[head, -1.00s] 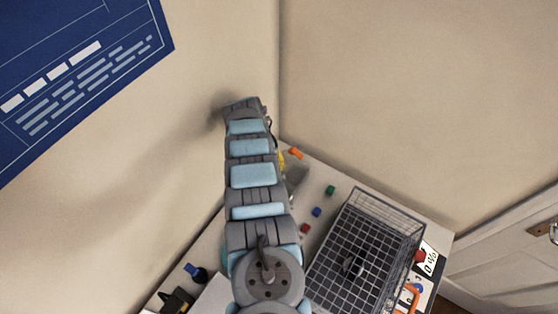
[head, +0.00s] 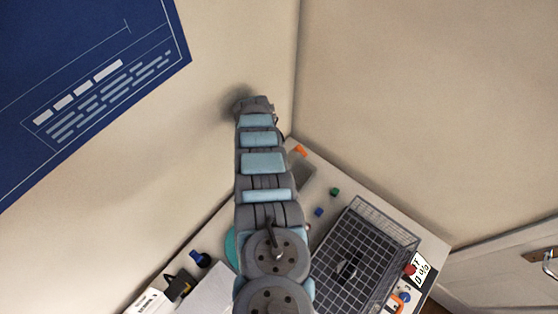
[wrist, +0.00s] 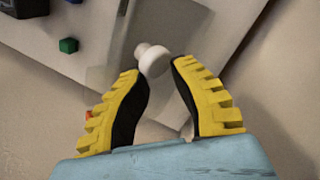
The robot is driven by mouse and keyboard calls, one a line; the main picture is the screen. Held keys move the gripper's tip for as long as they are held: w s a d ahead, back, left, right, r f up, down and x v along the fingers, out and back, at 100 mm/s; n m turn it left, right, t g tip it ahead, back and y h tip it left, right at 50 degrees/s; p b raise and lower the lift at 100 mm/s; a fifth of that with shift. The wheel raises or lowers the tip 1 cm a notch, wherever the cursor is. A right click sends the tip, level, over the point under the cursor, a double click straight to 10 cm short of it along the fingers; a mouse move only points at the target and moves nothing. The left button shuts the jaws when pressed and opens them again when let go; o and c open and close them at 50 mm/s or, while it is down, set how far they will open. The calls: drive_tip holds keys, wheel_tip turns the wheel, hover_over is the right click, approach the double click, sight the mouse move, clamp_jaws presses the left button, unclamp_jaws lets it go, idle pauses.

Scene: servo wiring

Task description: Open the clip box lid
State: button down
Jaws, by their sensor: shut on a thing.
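In the wrist view, my gripper (wrist: 157,69) has its yellow-backed, black-padded fingers closed around a pale round knob (wrist: 153,60) at their tips. The knob stands at a grey flat panel (wrist: 108,75), which looks like the clip box lid. How far the lid is raised, if at all, I cannot tell. In the head view, a grey flat shape (head: 304,176), probably the same box or lid, shows just right of my arm near the back corner. My gripper is hidden behind the arm there.
A green block (head: 334,191), a blue block (head: 319,211) and an orange piece (head: 300,150) lie near the grey shape. A wire basket (head: 398,229) stands to the right. Walls close in the back corner. A black box (head: 178,287) sits at front left.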

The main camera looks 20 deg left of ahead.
drive_tip(key=shift+s+a+f, duration=0.15)
drive_tip(key=shift+s+f, duration=0.05)
drive_tip(key=shift+s, duration=0.35)
drive_tip(key=c, duration=1.1)
unclamp_jaws()
drive_tip(key=shift+c, duration=0.2)
drive_tip(key=o, duration=0.3)
drive_tip(key=shift+s+f, duration=0.15)
drive_tip(key=shift+s, duration=0.2)
drive_tip(key=shift+o, duration=0.2)
drive_tip(key=shift+w, duration=0.25)
drive_tip(key=shift+r, duration=0.25)
drive_tip(key=shift+w+r, duration=0.1)
drive_tip(key=shift+r, duration=1)
wheel_tip(320, 180, up, 8)
drive_tip(key=shift+f, duration=0.25)
